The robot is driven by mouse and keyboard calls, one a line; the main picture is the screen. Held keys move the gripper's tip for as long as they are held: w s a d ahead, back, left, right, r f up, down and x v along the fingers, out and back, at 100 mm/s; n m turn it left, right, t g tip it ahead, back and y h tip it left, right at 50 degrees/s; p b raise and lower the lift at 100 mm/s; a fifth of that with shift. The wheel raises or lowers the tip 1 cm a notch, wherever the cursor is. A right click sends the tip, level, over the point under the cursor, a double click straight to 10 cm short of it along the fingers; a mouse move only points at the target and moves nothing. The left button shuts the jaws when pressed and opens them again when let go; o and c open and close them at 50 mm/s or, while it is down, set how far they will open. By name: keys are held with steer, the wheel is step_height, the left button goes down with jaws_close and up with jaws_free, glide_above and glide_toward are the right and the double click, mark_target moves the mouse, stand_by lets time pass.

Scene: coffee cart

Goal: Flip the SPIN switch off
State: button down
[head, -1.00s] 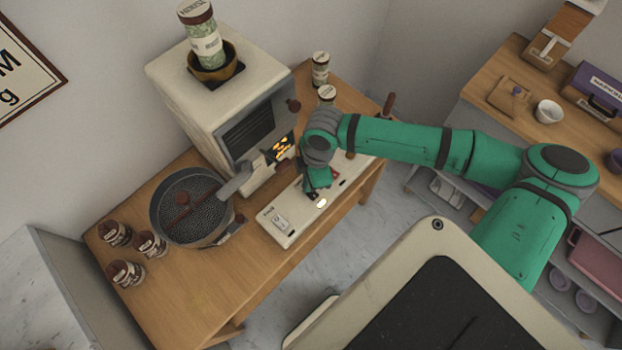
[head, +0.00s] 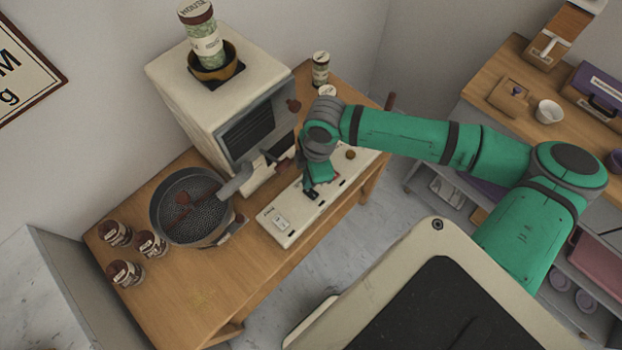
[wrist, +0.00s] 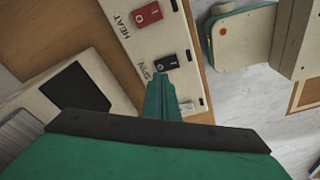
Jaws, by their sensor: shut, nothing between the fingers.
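The SPIN switch (wrist: 166,63) is a black rocker on a white control panel (head: 290,236), beside its printed label in the wrist view. A dark slot next to it looks unlit. My gripper (wrist: 160,82) is shut and empty, its fingertips just below the SPIN switch in the wrist view. I cannot tell whether they touch it. In the head view my gripper (head: 314,190) is low over the middle of the panel, with a dark switch at its tip. The red HEAT switch (wrist: 147,13) is further up the panel in the wrist view.
The white roaster (head: 215,105) stands behind the panel, with a round perforated cooling tray (head: 191,207) to its left. Several jars, one being a brown jar (head: 151,244), stand at the table's left end. The wooden table (head: 160,285) has free room at front left.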

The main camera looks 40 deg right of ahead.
steer(key=shift+r, duration=1.85)
